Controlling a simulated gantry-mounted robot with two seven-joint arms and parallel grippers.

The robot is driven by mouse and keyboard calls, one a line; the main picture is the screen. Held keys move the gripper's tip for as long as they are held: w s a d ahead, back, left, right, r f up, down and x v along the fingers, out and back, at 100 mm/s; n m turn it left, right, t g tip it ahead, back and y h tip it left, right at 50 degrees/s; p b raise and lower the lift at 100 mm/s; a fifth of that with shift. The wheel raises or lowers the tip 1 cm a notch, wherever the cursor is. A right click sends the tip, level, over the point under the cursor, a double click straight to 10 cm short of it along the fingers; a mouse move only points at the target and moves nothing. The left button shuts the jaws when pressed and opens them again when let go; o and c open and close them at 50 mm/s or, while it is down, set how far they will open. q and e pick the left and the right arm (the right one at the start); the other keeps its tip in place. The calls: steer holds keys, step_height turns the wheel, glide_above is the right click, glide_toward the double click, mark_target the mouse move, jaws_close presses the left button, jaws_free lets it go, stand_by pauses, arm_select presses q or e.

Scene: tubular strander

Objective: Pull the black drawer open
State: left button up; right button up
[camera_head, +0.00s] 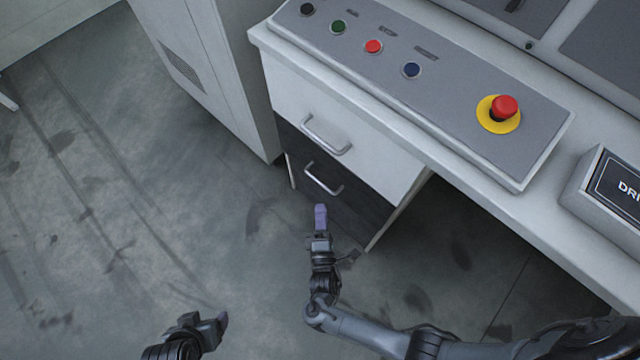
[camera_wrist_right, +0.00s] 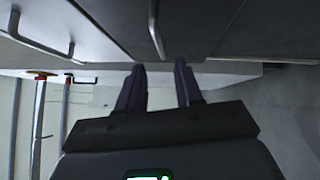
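The black drawer (camera_head: 345,206) is under the white drawer of the desk, and its front looks flush with the cabinet. Its grey bar handle (camera_head: 324,182) runs across the upper part of the front. My right gripper (camera_head: 320,213) is just in front of and below this handle in the head view. In the right wrist view the right gripper (camera_wrist_right: 160,72) has its two fingers apart with nothing between them. The handle (camera_wrist_right: 156,28) lies ahead, lined up with the gap and not visibly touched. My left gripper (camera_head: 219,321) is low over the floor; its finger gap is unclear.
The white drawer (camera_head: 350,125) above has a similar handle (camera_head: 325,137). The control panel (camera_head: 440,90) with coloured buttons and a red emergency stop (camera_head: 504,106) is on top. A grey cabinet (camera_head: 215,70) stands to the left. The floor (camera_head: 130,200) before the drawers is clear.

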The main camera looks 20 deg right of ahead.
mark_target(320, 182)
steer(key=shift+b+x, duration=1.4)
steer(key=shift+x, duration=3.5)
jaws_close()
